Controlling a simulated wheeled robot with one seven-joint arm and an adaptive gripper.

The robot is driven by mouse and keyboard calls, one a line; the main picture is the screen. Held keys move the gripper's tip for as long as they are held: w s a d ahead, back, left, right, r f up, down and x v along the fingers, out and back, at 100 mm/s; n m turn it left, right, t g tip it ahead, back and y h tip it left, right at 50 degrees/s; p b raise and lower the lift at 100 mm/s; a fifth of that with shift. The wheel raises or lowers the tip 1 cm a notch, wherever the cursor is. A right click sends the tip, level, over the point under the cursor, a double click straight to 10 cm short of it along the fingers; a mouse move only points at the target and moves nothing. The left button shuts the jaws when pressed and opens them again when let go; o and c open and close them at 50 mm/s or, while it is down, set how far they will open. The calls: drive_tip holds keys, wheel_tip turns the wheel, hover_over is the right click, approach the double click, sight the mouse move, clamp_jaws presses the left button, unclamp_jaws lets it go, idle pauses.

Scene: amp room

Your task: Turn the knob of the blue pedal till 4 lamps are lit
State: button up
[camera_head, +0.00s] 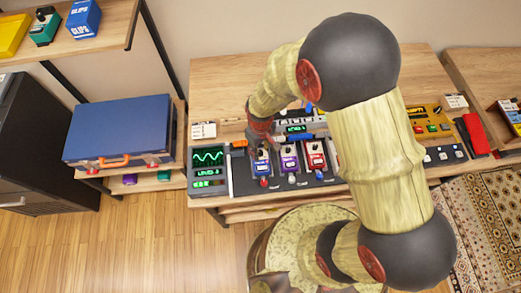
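The blue pedal (262,169) stands at the left of a short row on a dark board on the wooden table. A purple pedal (290,162) and a red pedal (316,157) stand to its right. My gripper (260,145) points down at the back end of the blue pedal, over where its knob appears to be. The knob is hidden by the gripper. Whether the fingers touch or hold it is too small to tell. The blue pedal's lamps cannot be counted at this size.
A meter with a green wave screen (208,158) stands left of the board. A yellow unit (429,117) and a red block (475,134) are to the right. A blue case (118,128) lies on a side shelf. My arm hides the table's middle right.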

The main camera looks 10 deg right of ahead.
drive_tip(key=shift+f, duration=0.1)
drive_tip(key=shift+c, duration=1.1)
clamp_jaws()
